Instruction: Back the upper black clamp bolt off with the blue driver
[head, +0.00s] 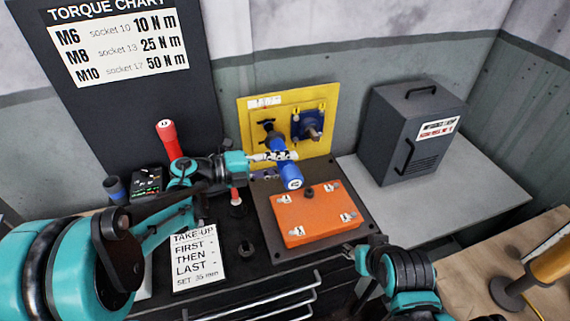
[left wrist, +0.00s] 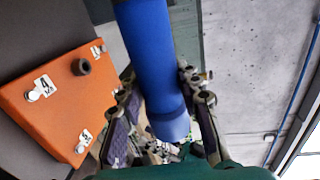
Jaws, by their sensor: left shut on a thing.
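The blue driver (head: 291,180) is held in my left gripper (head: 280,157), with its blue end toward the camera and its far end toward the yellow panel (head: 285,104). In the left wrist view the blue driver (left wrist: 150,50) runs between the two fingers of my left gripper (left wrist: 158,98), which are shut on it. A black clamp part (head: 267,127) shows on the panel's left side, just beyond the driver. I cannot tell whether the driver's tip touches a bolt there; the tip is hidden. My right gripper (head: 357,248) is low at the right; its fingers are unclear.
An orange box (head: 318,222) with numbered tags sits in front of the panel and also shows in the left wrist view (left wrist: 60,105). A blue fitting (head: 308,124) is on the panel's right. A red-handled tool (head: 168,138) stands left. A dark cabinet (head: 405,130) stands right.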

